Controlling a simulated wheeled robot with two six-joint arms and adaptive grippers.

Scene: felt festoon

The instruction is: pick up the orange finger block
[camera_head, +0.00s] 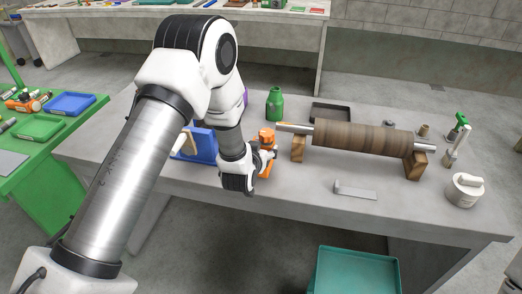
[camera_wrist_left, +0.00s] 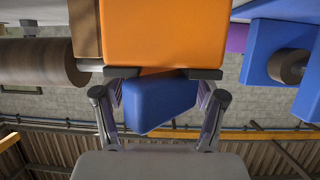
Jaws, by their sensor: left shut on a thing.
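The orange finger block (camera_head: 264,168) shows beside my left gripper (camera_head: 250,182) on the grey table, partly hidden by the gripper and wrist. In the left wrist view the orange block (camera_wrist_left: 165,32) fills the top middle, close to the camera. The dark finger pads of my left gripper (camera_wrist_left: 164,73) are at its lower edge, and the gripper is shut on it. A blue block (camera_wrist_left: 160,103) shows between the fingers below the orange one. I cannot tell whether the orange block is clear of the table. My right gripper is not in view.
A brown roller (camera_head: 362,138) rests on wooden supports to the right. A green bottle (camera_head: 275,103) and a dark tray (camera_head: 331,112) stand behind. A blue holder (camera_head: 202,146) is left of the gripper. A metal bracket (camera_head: 355,190) and a white pot (camera_head: 465,190) lie right.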

